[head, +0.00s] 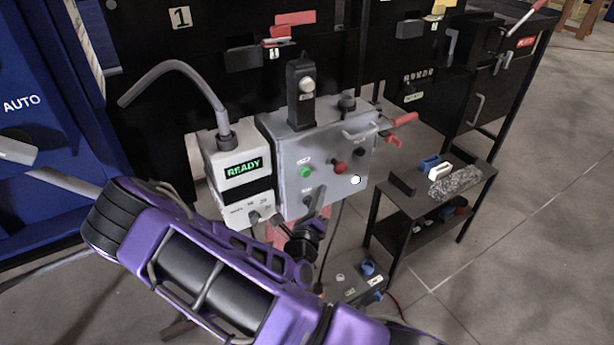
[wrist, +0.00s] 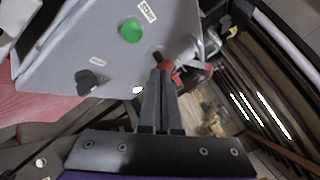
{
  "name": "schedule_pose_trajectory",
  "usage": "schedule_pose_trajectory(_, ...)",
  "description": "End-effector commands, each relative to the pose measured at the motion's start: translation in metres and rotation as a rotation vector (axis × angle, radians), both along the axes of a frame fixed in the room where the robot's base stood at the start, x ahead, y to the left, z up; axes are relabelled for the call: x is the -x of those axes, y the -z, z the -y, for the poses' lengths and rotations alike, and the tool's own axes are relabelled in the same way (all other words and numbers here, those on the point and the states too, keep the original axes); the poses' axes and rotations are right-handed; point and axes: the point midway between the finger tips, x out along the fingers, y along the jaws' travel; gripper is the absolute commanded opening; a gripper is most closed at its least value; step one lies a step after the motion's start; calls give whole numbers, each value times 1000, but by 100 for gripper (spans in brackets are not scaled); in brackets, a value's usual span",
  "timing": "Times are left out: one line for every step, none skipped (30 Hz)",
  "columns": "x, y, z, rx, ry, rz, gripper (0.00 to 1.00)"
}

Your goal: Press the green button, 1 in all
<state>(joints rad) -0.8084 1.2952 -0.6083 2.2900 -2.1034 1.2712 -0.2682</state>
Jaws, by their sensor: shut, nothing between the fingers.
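The green button (head: 306,172) sits on the front of a grey control box (head: 290,200), left of a red button (head: 339,167). In the wrist view the green button (wrist: 131,30) shows in the upper middle, unobstructed, beside a small white label. My gripper (wrist: 161,72) is shut and empty. Its fingertips point towards the box face and overlap the red button (wrist: 166,65) in the picture, below and right of the green button. I cannot tell whether they touch anything. In the head view my purple arm reaches in from below, and the fingertips are hard to make out.
A white box with a READY display (head: 244,169) stands left of the control box. A black knob (wrist: 90,82) is also on the box face. A handle (head: 362,130) juts from the box's upper right. A black side table (head: 420,202) stands to the right; open floor lies beyond.

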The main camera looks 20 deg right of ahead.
Motion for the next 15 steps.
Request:
schedule_pose_trajectory(-8, 2, -1, -2, 0, 5, 0)
schedule_pose_trajectory(-12, 1, -2, -1, 0, 4, 0)
schedule_pose_trajectory(-17, 1, -3, -1, -1, 3, 0)
schedule_pose_trajectory(-20, -1, -4, -1, -1, 3, 0)
schedule_pose_trajectory(-24, -2, -4, -1, 0, 2, 0)
schedule_pose_trajectory(-28, -1, -5, 0, 0, 2, 0)
schedule_pose_trajectory(-31, -1, -6, -1, 0, 1, 0)
schedule_pose_trajectory(-33, -1, -6, -1, 0, 1, 0)
schedule_pose_trajectory(-36, -1, -7, 0, 0, 0, 0)
schedule_pose_trajectory(-38, -1, -7, 1, 0, -1, 0)
schedule_pose_trajectory(-39, -1, -7, 1, 0, -1, 0)
schedule_pose_trajectory(-41, -1, -8, 1, 0, -1, 0)
schedule_pose_trajectory(-42, -1, -8, 1, 0, -1, 0)
schedule_pose_trajectory(-43, -1, -8, 0, 0, 0, 0)
schedule_pose_trajectory(-43, 0, -8, 0, 1, -1, 0)
